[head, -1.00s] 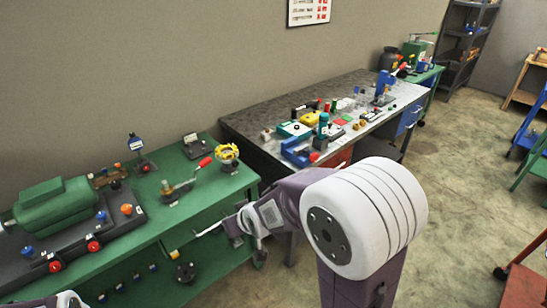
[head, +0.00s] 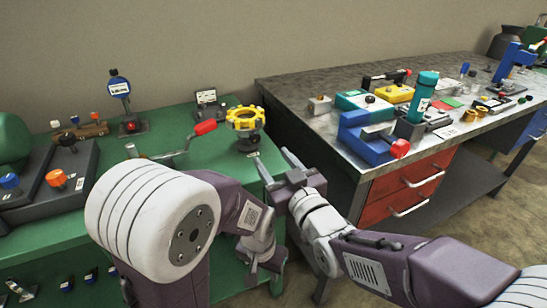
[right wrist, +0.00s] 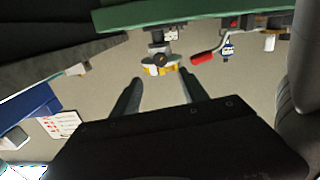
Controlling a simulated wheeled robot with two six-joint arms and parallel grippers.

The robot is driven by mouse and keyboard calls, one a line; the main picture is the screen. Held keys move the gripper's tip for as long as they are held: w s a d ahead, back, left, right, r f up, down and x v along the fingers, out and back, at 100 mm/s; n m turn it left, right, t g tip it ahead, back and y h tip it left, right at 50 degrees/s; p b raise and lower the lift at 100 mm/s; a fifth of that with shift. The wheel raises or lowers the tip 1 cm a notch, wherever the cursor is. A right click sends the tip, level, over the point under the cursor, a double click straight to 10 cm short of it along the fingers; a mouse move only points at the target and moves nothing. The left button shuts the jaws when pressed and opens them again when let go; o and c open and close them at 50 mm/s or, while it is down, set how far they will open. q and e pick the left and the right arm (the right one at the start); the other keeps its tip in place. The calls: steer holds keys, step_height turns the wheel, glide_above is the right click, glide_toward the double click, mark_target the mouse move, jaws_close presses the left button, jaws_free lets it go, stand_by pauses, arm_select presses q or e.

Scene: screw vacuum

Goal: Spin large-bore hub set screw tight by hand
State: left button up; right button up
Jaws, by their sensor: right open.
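I cannot pick out the set screw. My right gripper (head: 273,164) is open and empty, just right of and nearer than the hub, its fingers pointing toward it. In the right wrist view its two fingers (right wrist: 160,90) flank the hub's direction without touching it. My left gripper (head: 262,272) hangs lower, by the bench's front edge, with its fingers apart and nothing between them.
A dial gauge stand (head: 122,95) and a small sign (head: 208,103) are behind.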

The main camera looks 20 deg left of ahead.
mark_target(256, 138)
steer(key=x, duration=0.5)
steer(key=b+x, duration=0.1)
steer(key=x, duration=0.2)
steer(key=shift+a+f, duration=0.1)
steer(key=shift+f, duration=0.15)
steer(key=shift+w+a+r, duration=0.1)
steer(key=shift+w+a, duration=0.3)
steer(key=shift+a, duration=0.1)
jaws_close()
